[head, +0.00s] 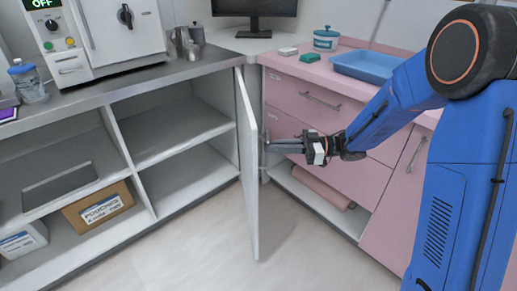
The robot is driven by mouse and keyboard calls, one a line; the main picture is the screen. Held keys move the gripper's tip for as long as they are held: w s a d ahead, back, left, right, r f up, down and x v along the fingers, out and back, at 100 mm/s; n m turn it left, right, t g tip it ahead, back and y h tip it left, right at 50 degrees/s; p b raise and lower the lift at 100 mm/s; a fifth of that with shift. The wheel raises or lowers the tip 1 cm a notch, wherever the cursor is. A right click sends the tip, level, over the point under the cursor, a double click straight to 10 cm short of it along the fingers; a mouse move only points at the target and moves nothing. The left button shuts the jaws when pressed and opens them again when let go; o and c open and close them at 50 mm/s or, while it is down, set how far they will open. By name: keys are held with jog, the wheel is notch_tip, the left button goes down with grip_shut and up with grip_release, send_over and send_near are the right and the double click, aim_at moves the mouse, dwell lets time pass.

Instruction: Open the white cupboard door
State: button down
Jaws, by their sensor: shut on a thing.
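The white cupboard door (249,170) stands swung far out from the right end of the white cupboard (184,172) and shows almost edge-on. The cupboard's shelves are exposed to its left. My gripper (270,146) reaches in from the right, at the door's outer side near its free edge. Its jaws are shut on the door handle (264,165), a slim upright bar. The jaws hide part of the handle.
Pink drawers (318,98) stand close behind and right of my gripper, with an open shelf holding a rolled pink item (322,187) below. A brown box (99,206) sits in the cupboard. The floor (205,245) before it is clear.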

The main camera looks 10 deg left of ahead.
jog(key=w+d, duration=0.5)
jog(key=d, duration=0.2)
jog(key=shift+r, duration=0.15)
jog(key=c, duration=1.9)
grip_release()
jog(key=shift+o, duration=0.2)
jog(key=shift+s, duration=0.2)
